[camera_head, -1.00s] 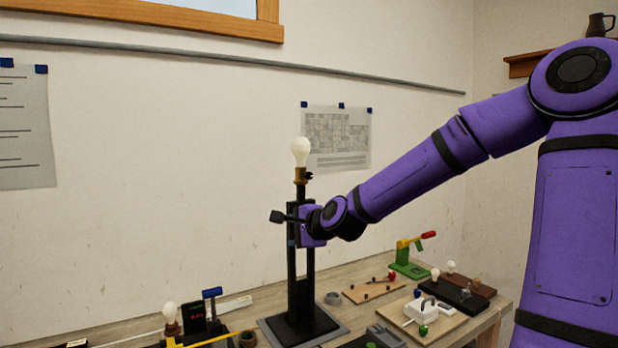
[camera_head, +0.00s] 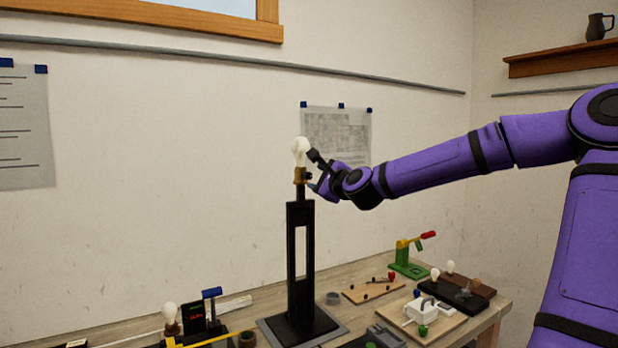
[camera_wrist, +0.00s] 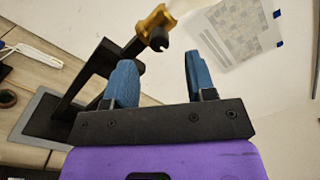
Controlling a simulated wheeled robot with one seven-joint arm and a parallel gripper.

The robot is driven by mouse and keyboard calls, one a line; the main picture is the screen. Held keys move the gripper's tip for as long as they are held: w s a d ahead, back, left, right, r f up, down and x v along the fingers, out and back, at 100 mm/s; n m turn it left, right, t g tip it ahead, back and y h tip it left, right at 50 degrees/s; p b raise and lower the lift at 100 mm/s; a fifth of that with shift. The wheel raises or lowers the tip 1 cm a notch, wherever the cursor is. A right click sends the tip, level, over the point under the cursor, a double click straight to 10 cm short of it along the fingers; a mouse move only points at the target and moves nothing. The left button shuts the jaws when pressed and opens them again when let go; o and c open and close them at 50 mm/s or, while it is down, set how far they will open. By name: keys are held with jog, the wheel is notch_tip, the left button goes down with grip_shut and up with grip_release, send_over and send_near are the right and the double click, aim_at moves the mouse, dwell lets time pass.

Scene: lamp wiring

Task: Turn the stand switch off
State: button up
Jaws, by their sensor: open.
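The lamp stand is a tall black frame (camera_head: 291,255) on a black base, with a brass socket (camera_head: 300,175) and a pale bulb (camera_head: 300,150) on top. A small dark knob, which looks like the stand switch (camera_wrist: 160,42), sticks out of the brass socket in the wrist view. My gripper (camera_head: 312,186) is just right of the socket in the head view. In the wrist view my gripper (camera_wrist: 160,72) has its two blue fingers wide apart with nothing between them. The knob is beyond the fingertips, and I cannot tell the exact gap.
The bench holds a green stand with a red-tipped lever (camera_head: 410,258), a wooden board with a white block (camera_head: 420,310), and a bulb fixture (camera_head: 170,318) at left. A sheet (camera_head: 345,130) hangs on the wall behind.

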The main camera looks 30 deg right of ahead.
aim_at(309, 176)
jog(key=shift+w, duration=2.85)
jog(key=c, duration=0.9)
